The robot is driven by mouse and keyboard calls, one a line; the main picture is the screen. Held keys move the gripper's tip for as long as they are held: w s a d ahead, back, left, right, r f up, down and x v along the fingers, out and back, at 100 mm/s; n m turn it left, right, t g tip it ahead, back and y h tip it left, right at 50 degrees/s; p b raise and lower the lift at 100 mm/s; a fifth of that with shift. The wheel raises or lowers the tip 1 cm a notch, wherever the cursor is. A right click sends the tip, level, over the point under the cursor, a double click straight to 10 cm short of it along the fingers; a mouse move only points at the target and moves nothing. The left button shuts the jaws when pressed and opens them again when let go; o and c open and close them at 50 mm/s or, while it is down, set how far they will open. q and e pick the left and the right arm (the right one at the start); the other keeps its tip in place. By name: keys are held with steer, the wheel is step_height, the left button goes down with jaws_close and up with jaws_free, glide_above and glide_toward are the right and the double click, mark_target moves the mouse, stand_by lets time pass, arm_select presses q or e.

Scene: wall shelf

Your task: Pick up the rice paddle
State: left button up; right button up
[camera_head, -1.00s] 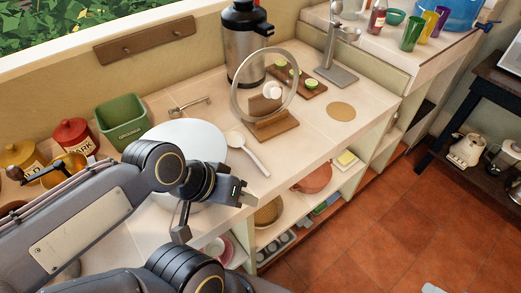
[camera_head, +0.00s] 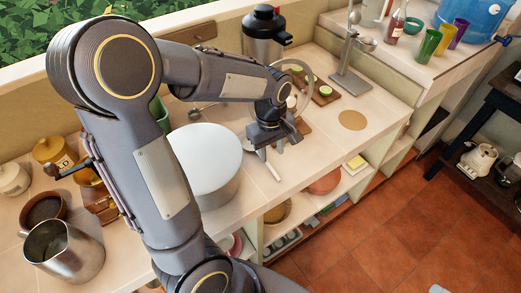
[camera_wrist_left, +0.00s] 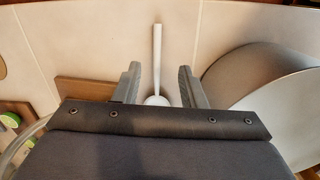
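The white rice paddle (camera_head: 272,170) lies on the tiled counter, between the large white round pot and the glass lid's wooden stand. In the head view my left gripper (camera_head: 277,143) is over it and hides most of it. In the left wrist view the paddle's handle (camera_wrist_left: 157,58) points away, between and beyond the open fingers of my left gripper (camera_wrist_left: 160,87). Its wide end is partly hidden by the gripper body. A gap shows on both sides of the paddle, and the gripper holds nothing. My right gripper is not in view.
The white pot (camera_head: 207,148) stands close to the left of the paddle. The glass lid (camera_head: 306,92) on its stand is close behind the gripper. A steel jug (camera_head: 64,255) and canisters are at the left. Counter around the cork disc (camera_head: 352,120) is clear.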

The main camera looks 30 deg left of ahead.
mark_target(272, 168)
arm_select(q)
steer(key=shift+w+f+n+y, duration=0.3)
steer(key=shift+w+f+n, duration=0.1)
steer(key=shift+w+f, duration=0.15)
step_height(272, 168, down, 8)
steer(key=shift+a+r+p, duration=0.1)
steer(key=shift+r+p, duration=0.15)
steer(key=shift+p, duration=0.45)
jaws_close()
